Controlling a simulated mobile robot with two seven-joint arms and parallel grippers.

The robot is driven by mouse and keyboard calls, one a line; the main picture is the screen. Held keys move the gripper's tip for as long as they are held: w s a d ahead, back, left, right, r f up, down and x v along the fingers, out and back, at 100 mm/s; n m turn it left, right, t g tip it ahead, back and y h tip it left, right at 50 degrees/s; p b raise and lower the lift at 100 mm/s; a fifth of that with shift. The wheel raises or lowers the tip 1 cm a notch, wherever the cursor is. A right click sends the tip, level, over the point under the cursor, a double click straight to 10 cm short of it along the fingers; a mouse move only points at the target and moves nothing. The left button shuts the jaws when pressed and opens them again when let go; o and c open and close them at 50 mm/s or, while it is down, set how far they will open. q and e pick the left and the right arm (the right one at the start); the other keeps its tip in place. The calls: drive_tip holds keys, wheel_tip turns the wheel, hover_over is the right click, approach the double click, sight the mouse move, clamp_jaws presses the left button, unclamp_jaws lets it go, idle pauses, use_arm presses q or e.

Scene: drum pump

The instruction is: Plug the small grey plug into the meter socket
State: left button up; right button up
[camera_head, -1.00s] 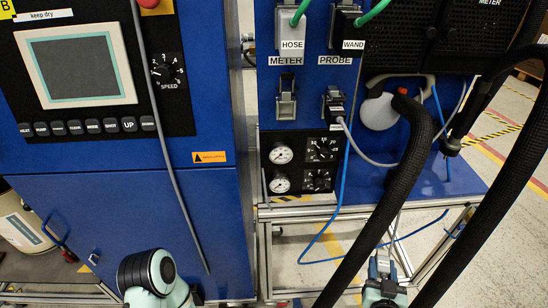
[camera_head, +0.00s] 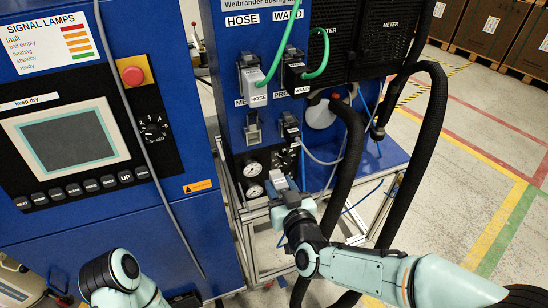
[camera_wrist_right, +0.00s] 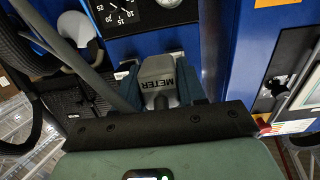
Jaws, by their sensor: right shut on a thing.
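My right gripper (camera_head: 287,192) is shut on the small grey plug (camera_head: 277,180), in front of the gauge panel. In the right wrist view the plug (camera_wrist_right: 160,70) shows its METER label between the two fingers of the gripper (camera_wrist_right: 157,82). The meter socket (camera_head: 253,128) is a grey latched fitting on the blue panel, above the gauges and up and left of the plug. It looks empty, and the plug is apart from it. The METER label there is partly cut off from view. My left arm shows at the bottom left, without its gripper.
A probe plug (camera_head: 290,128) with a grey cable sits right of the meter socket. Above are the hose plug (camera_head: 254,85) and wand plug (camera_head: 296,72) with green hoses. Thick black hoses (camera_head: 345,170) hang close to the right of my gripper. Pressure gauges (camera_head: 253,169) lie below.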

sight(271, 177)
drive_tip(key=shift+n+y, duration=0.3)
drive_tip(key=r, duration=0.1)
drive_tip(key=a+r, duration=0.1)
drive_tip(key=r+p, duration=0.1)
drive_tip(key=r, duration=0.1)
drive_tip(key=shift+a, duration=0.25)
drive_tip(key=shift+x, duration=0.95)
use_arm(q)
drive_tip(key=r, duration=0.1)
drive_tip(key=w+r, duration=0.1)
drive_tip(key=r+p, duration=0.1)
drive_tip(key=shift+w+r, duration=0.3)
use_arm(e)
drive_tip(key=x, duration=0.4)
drive_tip(key=shift+w+a+r, duration=0.1)
drive_tip(key=shift+w+r, duration=0.15)
use_arm(q)
drive_tip(key=shift+s+f, duration=0.1)
drive_tip(key=shift+s, duration=0.1)
use_arm(e)
drive_tip(key=shift+s, duration=0.15)
use_arm(q)
drive_tip(key=shift+f, duration=0.1)
use_arm(e)
drive_tip(key=shift+w+a, duration=0.15)
drive_tip(key=shift+w, duration=0.4)
use_arm(q)
drive_tip(key=shift+s+f, duration=0.2)
